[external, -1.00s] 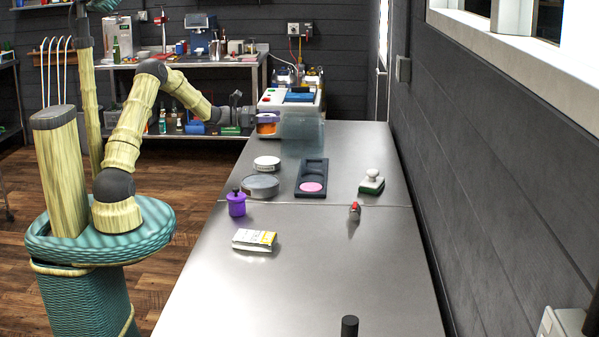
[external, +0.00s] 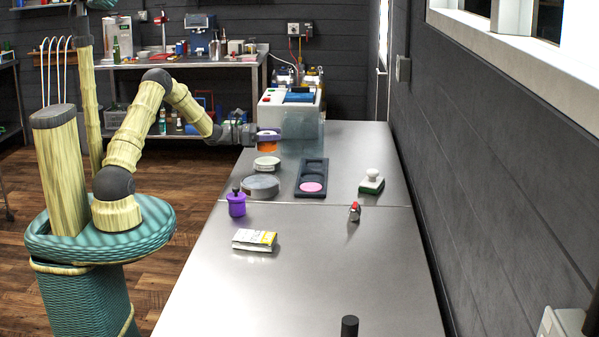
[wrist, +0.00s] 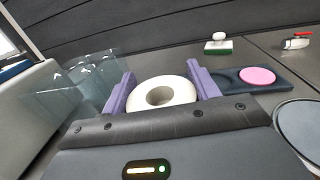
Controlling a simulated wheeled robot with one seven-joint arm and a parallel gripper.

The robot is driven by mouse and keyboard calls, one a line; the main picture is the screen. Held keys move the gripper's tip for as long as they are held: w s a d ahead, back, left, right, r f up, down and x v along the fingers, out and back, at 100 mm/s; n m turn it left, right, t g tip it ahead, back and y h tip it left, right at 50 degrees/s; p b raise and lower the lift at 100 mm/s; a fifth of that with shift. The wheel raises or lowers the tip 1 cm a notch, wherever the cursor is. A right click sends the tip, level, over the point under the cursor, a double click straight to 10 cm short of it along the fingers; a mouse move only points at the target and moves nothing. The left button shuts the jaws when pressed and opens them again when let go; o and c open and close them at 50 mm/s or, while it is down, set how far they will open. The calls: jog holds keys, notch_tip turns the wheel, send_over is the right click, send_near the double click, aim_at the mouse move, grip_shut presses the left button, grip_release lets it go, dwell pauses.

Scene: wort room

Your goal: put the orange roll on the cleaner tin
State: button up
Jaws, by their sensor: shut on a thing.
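My gripper (external: 268,137) has purple fingers and is shut on the orange roll (external: 267,147). In the wrist view the roll (wrist: 141,97) shows as a pale ring with a round hole, between the two fingers (wrist: 160,84). A low round tin with a white top (external: 267,163), seemingly the cleaner tin, stands on the steel bench. The roll is just above this tin in the external view; whether they touch, I cannot tell. The tin is hidden in the wrist view.
A large grey round dish (external: 260,187) stands close in front of the tin. A dark tray with a pink disc (external: 312,187) lies to the right. A clear box (external: 302,137) and a white machine (external: 277,105) are behind.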

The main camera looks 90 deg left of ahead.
aim_at(272, 145)
jog(key=shift+f, duration=1.8)
jog(key=shift+f, duration=0.2)
jog(key=o, duration=1)
jog(key=shift+o, duration=0.2)
jog(key=shift+r, duration=0.1)
jog(key=shift+r, duration=0.15)
jog(key=shift+s, duration=0.35)
jog(key=s, duration=0.3)
jog(key=s+d, duration=0.1)
jog(key=s, duration=0.3)
jog(key=s+b, duration=0.1)
jog(key=s, duration=0.3)
jog(key=shift+s+d, duration=0.1)
jog(key=shift+d, duration=0.1)
